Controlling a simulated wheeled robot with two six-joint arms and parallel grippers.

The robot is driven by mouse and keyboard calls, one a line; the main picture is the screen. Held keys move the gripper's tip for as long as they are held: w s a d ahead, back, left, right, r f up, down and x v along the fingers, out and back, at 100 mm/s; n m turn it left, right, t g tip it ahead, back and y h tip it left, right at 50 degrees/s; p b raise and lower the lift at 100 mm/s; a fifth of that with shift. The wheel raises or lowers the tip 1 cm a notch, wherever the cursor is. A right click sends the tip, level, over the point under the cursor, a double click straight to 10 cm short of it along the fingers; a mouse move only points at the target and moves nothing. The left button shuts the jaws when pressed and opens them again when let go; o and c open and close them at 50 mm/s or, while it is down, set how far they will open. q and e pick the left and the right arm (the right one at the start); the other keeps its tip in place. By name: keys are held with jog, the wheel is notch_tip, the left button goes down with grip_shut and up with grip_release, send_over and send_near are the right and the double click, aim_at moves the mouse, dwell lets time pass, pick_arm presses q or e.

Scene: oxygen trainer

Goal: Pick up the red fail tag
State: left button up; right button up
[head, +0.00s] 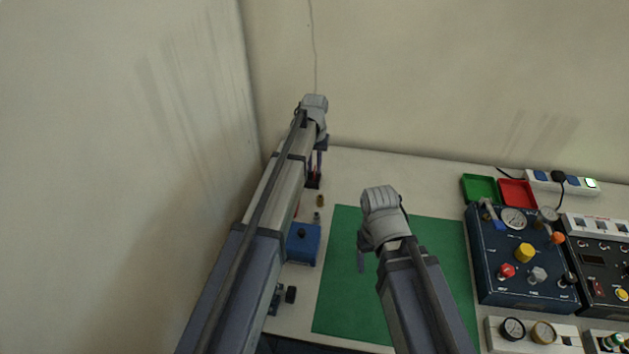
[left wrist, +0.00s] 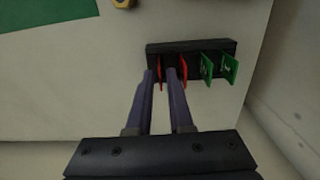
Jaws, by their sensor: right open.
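A black rack (left wrist: 190,47) in the left wrist view holds two upright red tags and two green tags. One red tag (left wrist: 159,69) shows between the fingertips of my left gripper (left wrist: 160,76); the other red tag (left wrist: 185,72) is just right of the right finger. The green tags (left wrist: 206,68) stand further right. The left fingers are apart, with a gap around the tag; contact cannot be told. In the head view my left gripper (head: 317,164) points down at the rack (head: 313,182) near the back left. My right gripper (head: 361,258) is open over the green mat, partly hidden by its arm.
A green mat (head: 340,290) covers the table's middle. A blue box (head: 303,244) and small brass fittings (head: 320,200) lie left of it. Green (head: 480,188) and red (head: 516,193) trays, a blue gauge panel (head: 500,280) and a power strip (head: 575,186) stand right. Walls are close behind and left.

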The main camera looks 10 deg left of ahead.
pick_arm(q)
notch_tip(320, 180, down, 2)
jog(key=shift+f+b, duration=0.1)
jog(key=shift+b, duration=0.45)
grip_shut()
